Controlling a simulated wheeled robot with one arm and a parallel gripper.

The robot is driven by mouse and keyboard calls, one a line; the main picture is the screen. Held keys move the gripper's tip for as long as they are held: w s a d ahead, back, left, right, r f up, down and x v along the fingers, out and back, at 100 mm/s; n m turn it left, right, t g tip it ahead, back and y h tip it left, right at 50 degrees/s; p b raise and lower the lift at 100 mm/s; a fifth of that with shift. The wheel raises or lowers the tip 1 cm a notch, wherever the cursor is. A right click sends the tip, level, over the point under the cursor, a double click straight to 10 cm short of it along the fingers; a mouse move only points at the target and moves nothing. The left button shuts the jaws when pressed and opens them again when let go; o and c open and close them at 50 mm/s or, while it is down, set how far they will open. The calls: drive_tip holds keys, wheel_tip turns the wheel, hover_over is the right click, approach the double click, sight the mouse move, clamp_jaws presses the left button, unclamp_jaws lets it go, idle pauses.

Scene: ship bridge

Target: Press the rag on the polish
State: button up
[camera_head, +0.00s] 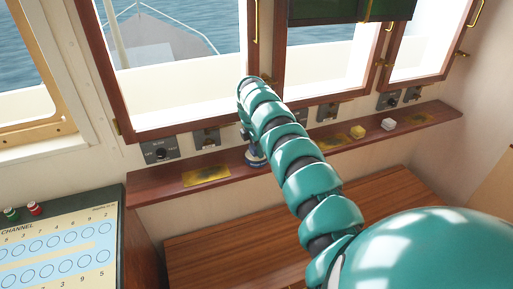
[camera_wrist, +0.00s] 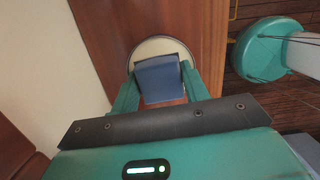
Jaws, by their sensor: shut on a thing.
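My gripper (camera_wrist: 160,92) is shut on a folded blue rag (camera_wrist: 160,76), with one teal finger on each side of it. The rag lies over a round, cream-coloured disc with a dark rim, which looks like the polish (camera_wrist: 160,45). The rag covers its near part; whether they touch, I cannot tell. In the head view my arm reaches down to the wooden ledge (camera_head: 150,190) under the windows. The blue rag and tin show there only as a small dark blue shape (camera_head: 255,160) below the arm's end, partly hidden.
A brass plate (camera_head: 207,176) lies on the ledge left of my gripper. Switch panels (camera_head: 160,150) line the wall behind. A lower wooden surface (camera_head: 220,245) in front is clear.

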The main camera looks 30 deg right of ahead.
idle(0.4)
drive_tip(key=shift+r+p, duration=0.45)
drive_tip(key=shift+r, duration=3.05)
